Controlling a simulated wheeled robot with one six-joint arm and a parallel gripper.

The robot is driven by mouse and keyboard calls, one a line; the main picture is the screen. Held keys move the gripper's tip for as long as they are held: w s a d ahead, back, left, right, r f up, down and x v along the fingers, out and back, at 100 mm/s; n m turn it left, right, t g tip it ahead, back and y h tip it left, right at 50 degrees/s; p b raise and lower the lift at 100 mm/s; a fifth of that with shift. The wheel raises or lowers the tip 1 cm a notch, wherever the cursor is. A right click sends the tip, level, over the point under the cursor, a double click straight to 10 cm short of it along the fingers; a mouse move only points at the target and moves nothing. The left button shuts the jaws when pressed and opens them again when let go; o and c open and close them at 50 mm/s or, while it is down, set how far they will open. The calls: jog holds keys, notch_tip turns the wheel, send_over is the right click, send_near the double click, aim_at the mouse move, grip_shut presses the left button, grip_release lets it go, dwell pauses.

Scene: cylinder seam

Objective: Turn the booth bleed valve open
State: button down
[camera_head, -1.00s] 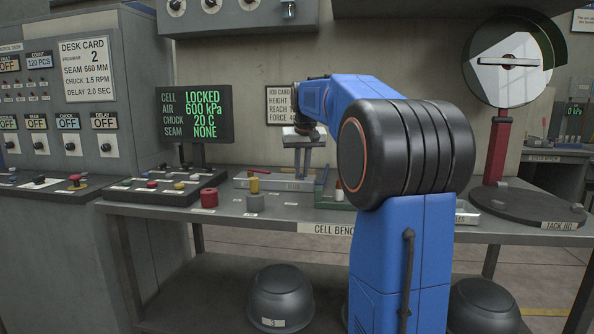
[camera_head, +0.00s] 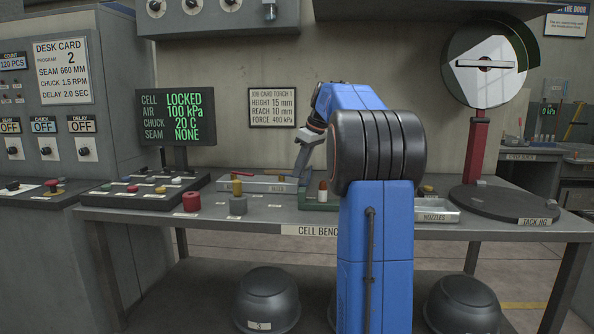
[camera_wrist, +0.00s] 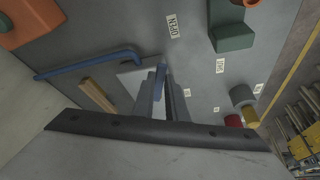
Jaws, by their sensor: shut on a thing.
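No part in either view is marked as the booth bleed valve, and I cannot tell which fitting it is. A small metal fitting (camera_head: 270,12) is on the grey wall box at the top, with several round dials (camera_head: 190,5) to its left. My gripper (camera_head: 303,158) is tilted above the back of the bench, partly behind my arm. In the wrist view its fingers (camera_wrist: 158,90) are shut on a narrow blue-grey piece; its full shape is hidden. The display (camera_head: 176,117) reads cell LOCKED, air 100 kPa, chuck 20 C, seam NONE.
The cell bench (camera_head: 250,230) holds a tool tray (camera_head: 262,186), a red cylinder (camera_head: 191,201), a grey cylinder (camera_head: 238,205) and a nozzle tray (camera_head: 437,214). The tack jig (camera_head: 505,204) stands at the right. A blue bent rod (camera_wrist: 85,62) lies below in the wrist view.

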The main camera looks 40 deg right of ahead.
jog(key=shift+w+d+n, duration=0.1)
jog(key=shift+d+n, duration=0.25)
jog(key=shift+n, duration=0.05)
dwell(0.4)
jog(key=c, duration=1.8)
grip_release()
jog(key=shift+o, duration=0.2)
jog(key=v, duration=1.7)
jog(key=shift+d+r, duration=0.2)
jog(key=shift+d, duration=0.15)
jog(key=shift+w, duration=0.1)
